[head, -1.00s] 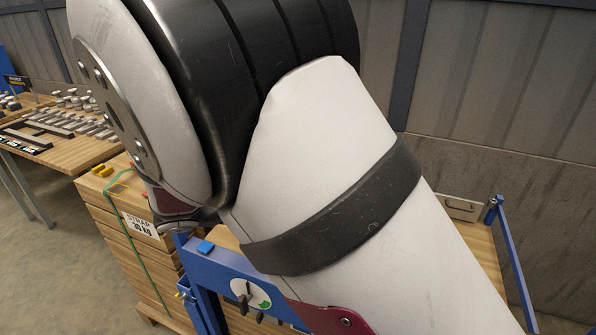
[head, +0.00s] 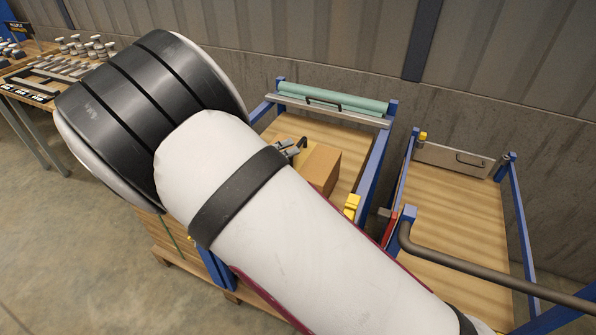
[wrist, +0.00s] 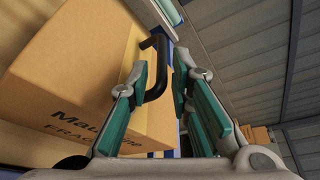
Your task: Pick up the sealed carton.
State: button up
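A brown cardboard carton (head: 321,168) sits on the wooden deck of the middle blue-framed station in the head view, partly behind my arm. In the wrist view the carton (wrist: 62,65) fills the left side, with dark print including "FRAGILE" and a yellowish strip along one side. My gripper (head: 290,148) is at the carton's left end in the head view. In the wrist view its green-padded fingers (wrist: 162,72) are apart. A black bar handle (wrist: 157,72) shows between them; I cannot tell what it is fixed to or whether the fingers touch it.
The middle station's deck (head: 352,140) has blue posts, a metal panel and a green roll (head: 330,102) at the back. An empty wooden deck (head: 455,205) lies to the right, with a dark pipe rail (head: 470,268) in front. A parts table (head: 40,80) stands at left.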

aim_at(298, 145)
jog(key=shift+x, duration=2.7)
grip_shut()
jog(key=shift+r, duration=0.25)
